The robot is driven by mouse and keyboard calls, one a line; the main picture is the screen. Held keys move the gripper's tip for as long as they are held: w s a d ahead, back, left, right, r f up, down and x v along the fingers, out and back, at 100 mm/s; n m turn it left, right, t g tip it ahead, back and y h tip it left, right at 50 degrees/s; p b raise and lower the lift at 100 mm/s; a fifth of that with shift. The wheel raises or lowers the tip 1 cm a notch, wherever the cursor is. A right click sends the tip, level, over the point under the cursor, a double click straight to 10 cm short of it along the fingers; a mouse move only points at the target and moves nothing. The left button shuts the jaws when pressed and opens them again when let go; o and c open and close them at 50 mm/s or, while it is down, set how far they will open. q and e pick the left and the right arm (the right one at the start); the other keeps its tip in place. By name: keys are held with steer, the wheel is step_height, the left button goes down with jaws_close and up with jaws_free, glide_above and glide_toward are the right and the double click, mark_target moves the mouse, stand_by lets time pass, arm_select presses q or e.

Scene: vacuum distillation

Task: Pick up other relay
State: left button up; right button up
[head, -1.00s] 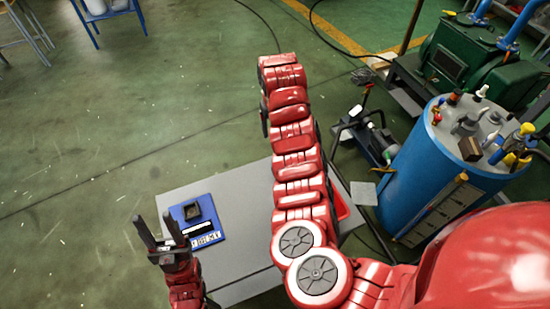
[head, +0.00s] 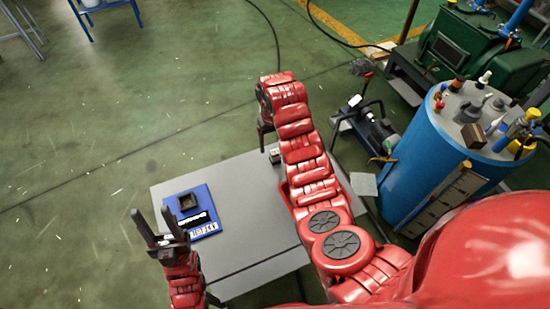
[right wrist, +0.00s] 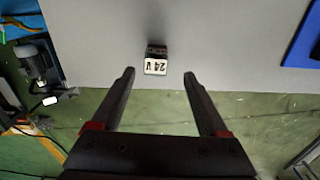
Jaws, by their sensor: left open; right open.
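A small relay (right wrist: 155,66) with a white face marked "24 V" sits on the grey table close to its edge in the right wrist view. It also shows small in the head view (head: 275,156), just beside the right arm. My right gripper (right wrist: 158,75) is open and empty, its fingertips on either side of the relay's line but apart from it. In the head view my right gripper (head: 263,133) is mostly hidden by its own arm. My left gripper (head: 153,225) is open and empty near the table's left side.
A blue panel (head: 208,231) with a dark square block (head: 188,203) lies on the left of the grey table (head: 240,190). A blue drum (head: 425,165) with fittings and a green machine (head: 455,50) stand to the right. The table between panel and relay is clear.

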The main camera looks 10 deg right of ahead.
mark_target(275, 152)
steer(key=shift+s+d+f+p, duration=0.1)
steer(key=shift+f+p, duration=0.15)
steer(key=shift+p, duration=0.1)
steer(key=f, duration=0.1)
steer(key=f+p, duration=0.1)
steer(key=f, duration=0.1)
steer(key=shift+d+f+p, duration=0.1)
steer(key=shift+d+p, duration=0.15)
steer(key=shift+p, duration=0.1)
steer(key=shift+f, duration=0.7)
jaws_close()
